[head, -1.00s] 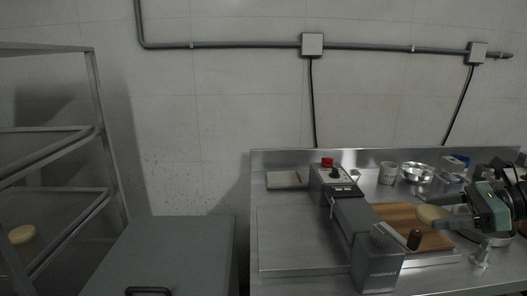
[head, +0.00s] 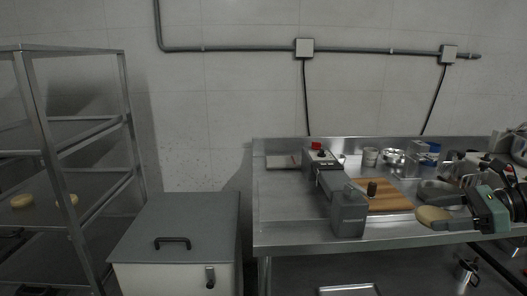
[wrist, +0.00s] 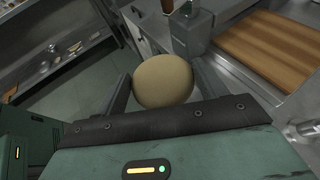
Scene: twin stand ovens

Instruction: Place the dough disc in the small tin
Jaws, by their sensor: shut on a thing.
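The pale, round dough disc (head: 432,215) is held between the two fingers of my gripper (head: 446,214), near the counter's front edge in the head view. In the wrist view the dough disc (wrist: 163,80) sits between the fingers of my gripper (wrist: 162,84), with floor and the counter edge below it. A round metal tin (head: 393,156) stands at the back of the counter. A wider round metal pan (head: 432,187) lies nearer, partly behind my gripper. I cannot tell for sure which is the small tin.
A wooden board (head: 382,204) lies on the steel counter (head: 283,212), beside a grey machine (head: 348,214) with a handle. A lidded bin (head: 180,222) stands between.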

